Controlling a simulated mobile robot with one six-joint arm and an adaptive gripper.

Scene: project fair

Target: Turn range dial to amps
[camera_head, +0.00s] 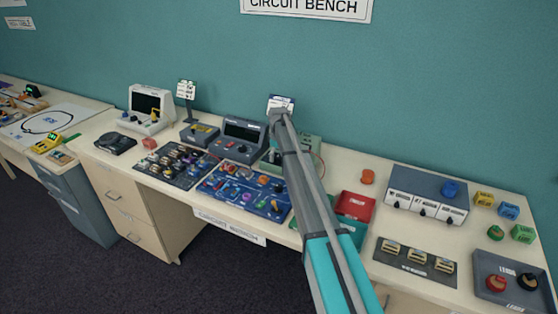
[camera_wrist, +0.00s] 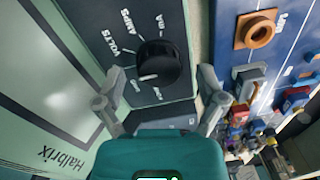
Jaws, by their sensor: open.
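The range dial (camera_wrist: 157,62) is a round black knob on a dark grey panel (camera_wrist: 178,108) in the wrist view. White labels ring it, among them VOLTS and AMPS. A pale mark on the dial's lower edge points down-left, away from AMPS; the label there is hard to read. My gripper (camera_wrist: 160,92) is open, its two grey fingers apart on either side below the dial. Whether either finger touches the dial cannot be told. In the head view my arm covers the spot, and the dial cannot be made out there.
A pale green Halbrix-marked surface (camera_wrist: 45,90) lies left of the panel, and a blue board (camera_wrist: 240,55) with an orange ring lies right. In the head view, a dark unit with a screen (camera_head: 240,136), a blue component board (camera_head: 240,192) and a red tray (camera_head: 355,206) crowd the bench.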

